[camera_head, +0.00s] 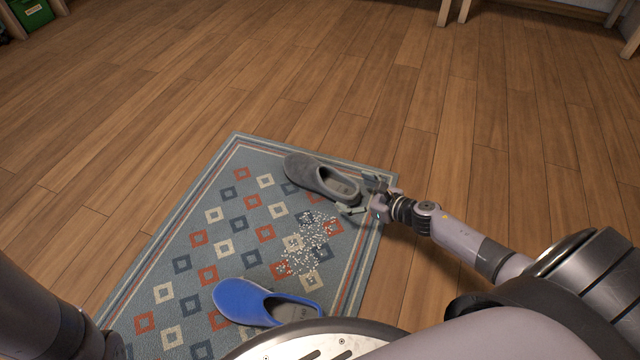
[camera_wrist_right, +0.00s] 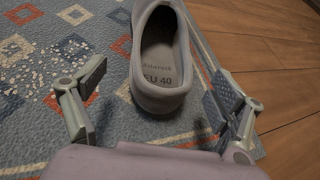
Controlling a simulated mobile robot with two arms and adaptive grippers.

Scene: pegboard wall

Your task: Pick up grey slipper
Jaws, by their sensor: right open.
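The grey slipper (camera_head: 318,178) lies on the patterned rug near its far right corner, with its heel toward my right gripper. My right gripper (camera_head: 362,196) is open at the slipper's heel end. In the right wrist view the slipper (camera_wrist_right: 160,60) shows its opening and an insole marked "EU 40". Its heel lies just ahead of and between the two spread fingers of the gripper (camera_wrist_right: 160,95). I see a gap on both sides, and the slipper is not gripped. My left gripper is not in view; only part of my left arm shows at the lower left.
A blue slipper (camera_head: 262,302) lies on the near part of the rug (camera_head: 150,295). Small white bits (camera_head: 308,243) are scattered between the slippers. A green box (camera_head: 32,12) stands at the far left, and wooden legs (camera_head: 446,12) stand at the back. The wooden floor (camera_head: 300,85) around is clear.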

